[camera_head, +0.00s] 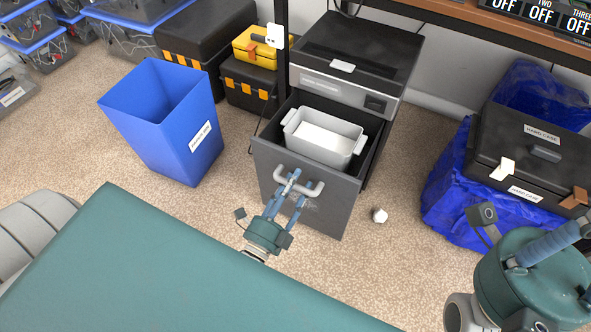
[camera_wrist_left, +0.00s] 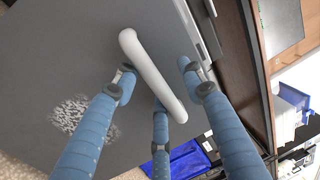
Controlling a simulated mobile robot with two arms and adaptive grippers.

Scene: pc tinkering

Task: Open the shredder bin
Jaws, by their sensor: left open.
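The shredder (camera_head: 355,52) stands against the wall. Its dark grey bin (camera_head: 325,212) is pulled out at the front, with its top exposed. A light grey tub (camera_head: 332,152) with white contents sits inside the bin. The pale bar handle (camera_head: 314,190) is on the bin's front panel; in the left wrist view the handle (camera_wrist_left: 150,72) runs diagonally between my blue fingers. My left gripper (camera_head: 288,188) is open at the handle, its fingers spread around the bar; contact is unclear. My right gripper (camera_head: 540,262) is at the lower right, away from the bin, its fingers partly out of frame.
A blue waste bin (camera_head: 165,125) stands left of the shredder. Black and yellow toolboxes (camera_head: 254,45) are behind it. A black hard case (camera_head: 530,150) rests on blue plastic at right.

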